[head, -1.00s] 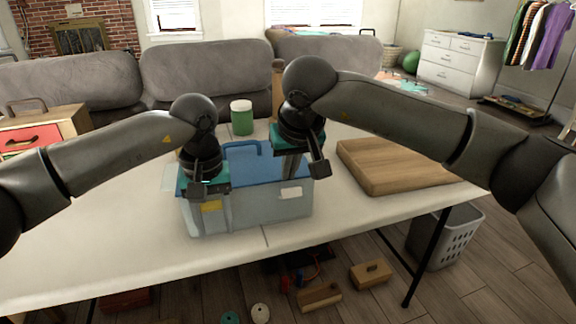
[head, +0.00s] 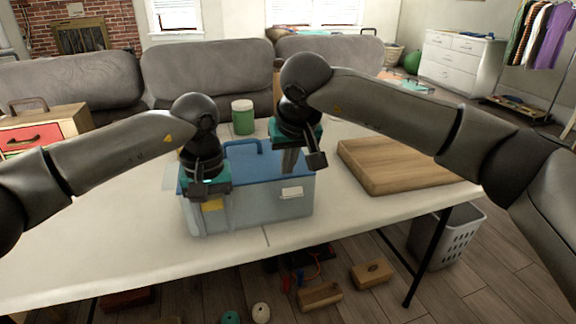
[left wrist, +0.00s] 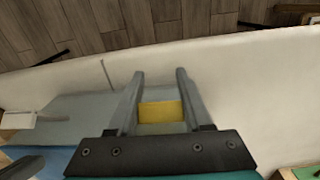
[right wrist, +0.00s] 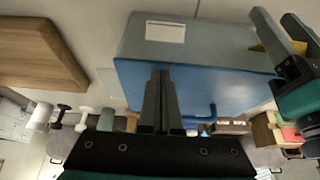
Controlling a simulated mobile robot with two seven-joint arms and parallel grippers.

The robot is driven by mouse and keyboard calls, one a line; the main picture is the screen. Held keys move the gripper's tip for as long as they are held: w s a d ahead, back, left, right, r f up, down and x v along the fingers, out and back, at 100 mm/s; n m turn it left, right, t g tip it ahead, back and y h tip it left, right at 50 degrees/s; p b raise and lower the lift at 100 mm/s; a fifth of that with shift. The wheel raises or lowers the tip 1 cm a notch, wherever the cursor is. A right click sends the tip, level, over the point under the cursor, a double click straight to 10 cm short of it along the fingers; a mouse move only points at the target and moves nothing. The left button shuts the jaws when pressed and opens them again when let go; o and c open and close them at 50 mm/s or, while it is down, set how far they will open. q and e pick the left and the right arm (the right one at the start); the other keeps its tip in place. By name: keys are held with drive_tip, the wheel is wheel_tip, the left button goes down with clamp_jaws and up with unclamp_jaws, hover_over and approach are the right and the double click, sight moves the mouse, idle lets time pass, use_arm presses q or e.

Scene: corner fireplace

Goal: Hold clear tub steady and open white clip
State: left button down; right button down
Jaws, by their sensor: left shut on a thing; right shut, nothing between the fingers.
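The clear tub (head: 250,212) stands on the table with a blue lid (head: 262,165) on it. The white clip (head: 291,193) is on its front wall, towards the right; it also shows in the right wrist view (right wrist: 165,32). In the left wrist view the clip (left wrist: 18,120) seems to stick out from the wall. My left gripper (head: 212,205) is shut on the tub's front left part, its fingers either side of a yellow clip (left wrist: 162,111). My right gripper (head: 290,170) is shut and empty over the lid, behind the white clip; whether it touches the lid is unclear.
A wooden board (head: 390,165) lies on the table to the right of the tub. A green jar (head: 242,118) with a white lid stands behind it. The white table (head: 110,235) is bare on the left and along the front. Wooden blocks lie on the floor below.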

drive_tip(key=r, duration=0.1)
drive_tip(key=w, duration=0.1)
drive_tip(key=w+r, duration=0.1)
drive_tip(key=shift+a+r, duration=0.25)
drive_tip(key=shift+r, duration=0.1)
drive_tip(key=shift+s+r, duration=0.15)
drive_tip(key=shift+s, duration=0.05)
drive_tip(key=s+d+r, duration=0.1)
drive_tip(key=s+r, duration=0.2)
drive_tip(key=s, duration=0.6)
drive_tip(key=shift+d, duration=0.25)
use_arm(q)
drive_tip(key=shift+c, duration=1.2)
unclamp_jaws()
drive_tip(key=shift+o, duration=1.2)
